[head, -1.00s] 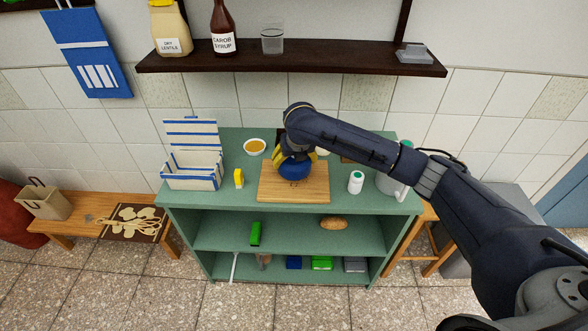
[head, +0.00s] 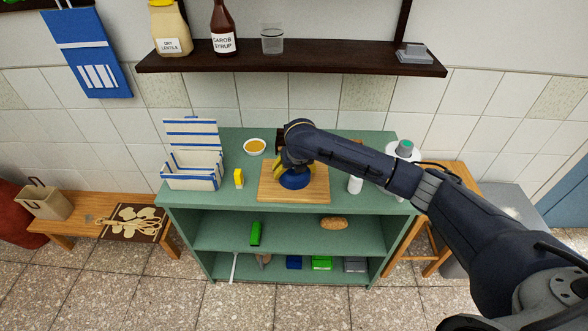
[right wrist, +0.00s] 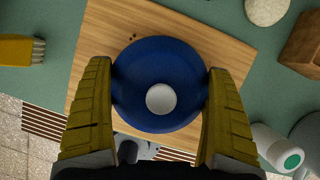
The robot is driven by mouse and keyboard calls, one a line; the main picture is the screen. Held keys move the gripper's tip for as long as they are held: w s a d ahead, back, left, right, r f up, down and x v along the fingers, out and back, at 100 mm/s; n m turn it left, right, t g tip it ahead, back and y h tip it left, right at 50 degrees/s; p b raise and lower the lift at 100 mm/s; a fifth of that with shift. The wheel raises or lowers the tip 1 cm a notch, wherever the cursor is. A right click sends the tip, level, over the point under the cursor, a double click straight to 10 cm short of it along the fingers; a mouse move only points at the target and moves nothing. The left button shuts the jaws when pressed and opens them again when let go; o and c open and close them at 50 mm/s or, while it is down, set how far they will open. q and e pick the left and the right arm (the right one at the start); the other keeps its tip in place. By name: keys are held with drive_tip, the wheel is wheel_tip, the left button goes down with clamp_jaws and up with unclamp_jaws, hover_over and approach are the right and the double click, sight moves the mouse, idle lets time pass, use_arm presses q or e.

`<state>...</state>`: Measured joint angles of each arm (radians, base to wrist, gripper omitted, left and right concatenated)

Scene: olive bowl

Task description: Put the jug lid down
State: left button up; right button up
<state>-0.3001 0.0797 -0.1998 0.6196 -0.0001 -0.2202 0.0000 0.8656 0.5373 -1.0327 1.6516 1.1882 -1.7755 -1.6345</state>
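The jug lid (head: 296,182) is a round blue disc. In the right wrist view the blue disc (right wrist: 160,118) has a pale round knob at its middle. My right gripper (head: 294,172) is over the wooden board (head: 316,194). Its two yellow fingers (right wrist: 160,95) meet opposite edges of the lid and grip it. The lid is level, at or just above the board; I cannot tell whether it touches. A pale jug (head: 398,188) stands at the right, partly hidden by my arm. My left gripper is not in view.
A yellow brush (head: 239,178), an open blue-and-white box (head: 192,172) and a bowl of orange-brown contents (head: 254,146) are to the left. A dark shelf (head: 290,60) hangs above. The green top (head: 225,200) is bare near the front left.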

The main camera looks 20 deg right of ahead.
drive_tip(key=shift+o, duration=1)
drive_tip(key=shift+r, duration=0.2)
drive_tip(key=v, duration=1.2)
drive_tip(key=shift+f, duration=0.1)
